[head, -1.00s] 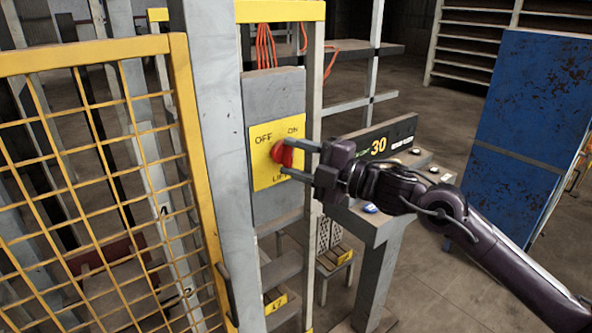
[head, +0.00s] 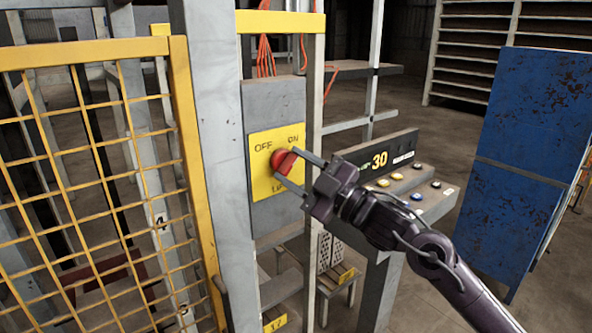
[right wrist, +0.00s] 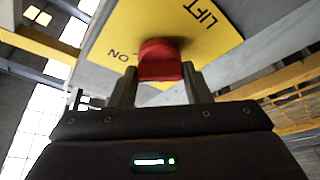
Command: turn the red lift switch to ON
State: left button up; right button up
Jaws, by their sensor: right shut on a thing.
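The red lift switch (head: 284,160) sits on a yellow plate (head: 263,184) marked OFF, ON and LIFT, fixed to a grey box on a post. My right gripper (head: 292,168) is shut on the switch knob, one finger on its upper right side and one below. In the head view the knob is tilted toward the ON side. In the right wrist view the red knob (right wrist: 159,62) lies between the two fingertips, with ON beside it and LIFT farther up; OFF is out of sight there. My left gripper is not in view.
A yellow mesh gate (head: 95,190) stands on the left, beside a grey post. A control panel (head: 405,185) with several buttons and a 30 display is behind my right arm. A blue cabinet (head: 530,150) stands at the right, with bare floor before it.

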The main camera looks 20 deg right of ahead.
dwell(0.4)
jog(key=o, duration=1)
jog(key=shift+b+v, duration=1.75)
jog(key=shift+v, duration=2.15)
